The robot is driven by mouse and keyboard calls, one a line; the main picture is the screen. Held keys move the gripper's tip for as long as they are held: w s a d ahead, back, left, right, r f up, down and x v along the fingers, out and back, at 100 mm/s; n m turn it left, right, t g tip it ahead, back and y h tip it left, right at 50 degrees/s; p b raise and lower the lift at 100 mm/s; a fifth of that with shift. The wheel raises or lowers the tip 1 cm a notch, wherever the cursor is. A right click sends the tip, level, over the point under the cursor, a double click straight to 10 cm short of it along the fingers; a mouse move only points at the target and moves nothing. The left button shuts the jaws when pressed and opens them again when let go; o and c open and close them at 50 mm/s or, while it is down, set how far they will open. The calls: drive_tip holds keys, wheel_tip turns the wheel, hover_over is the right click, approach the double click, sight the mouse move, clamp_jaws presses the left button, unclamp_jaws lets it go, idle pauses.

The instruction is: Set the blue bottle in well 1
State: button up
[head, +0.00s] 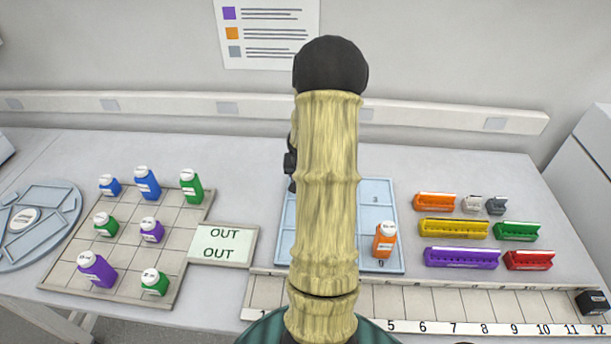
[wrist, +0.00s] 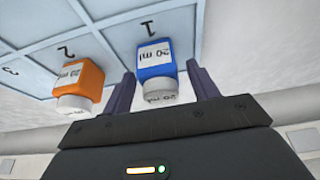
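The blue bottle (wrist: 155,62), with a white cap and a "20 ml" label, appears to stand upright in well 1 of the pale blue tray (wrist: 110,10). My gripper (wrist: 162,85) is open, with one finger on each side of the bottle. A gap shows at the right finger; the left finger is very close, and I cannot tell if it touches. In the head view my arm hides the gripper, this bottle and much of the tray (head: 367,188).
An orange bottle (wrist: 79,84) stands beside it at well 2. Another orange bottle (head: 385,241) stands at the tray's front right. Several bottles stand on the gridded board (head: 185,225) at left. Coloured racks (head: 453,229) lie at right, above a numbered strip (head: 470,303).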

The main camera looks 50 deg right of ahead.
drive_tip(key=shift+w+r, duration=0.1)
drive_tip(key=shift+r, duration=0.2)
drive_tip(key=p+v, duration=0.3)
drive_tip(key=v, duration=0.8)
drive_tip(key=shift+a+r, duration=0.2)
drive_tip(key=shift+r, duration=0.1)
drive_tip(key=shift+s, duration=0.25)
drive_tip(key=s+a+r+n+y, duration=0.1)
drive_tip(key=a+n, duration=0.4)
drive_tip(key=a, duration=1.1)
drive_tip(key=s+a+r+n+y, duration=0.1)
drive_tip(key=s+a+n, duration=0.3)
drive_tip(key=a, duration=1.2)
drive_tip(key=shift+a+r+n+y, duration=0.15)
drive_tip(key=shift+a+n+y, duration=0.1)
drive_tip(key=shift+n+y, duration=0.4)
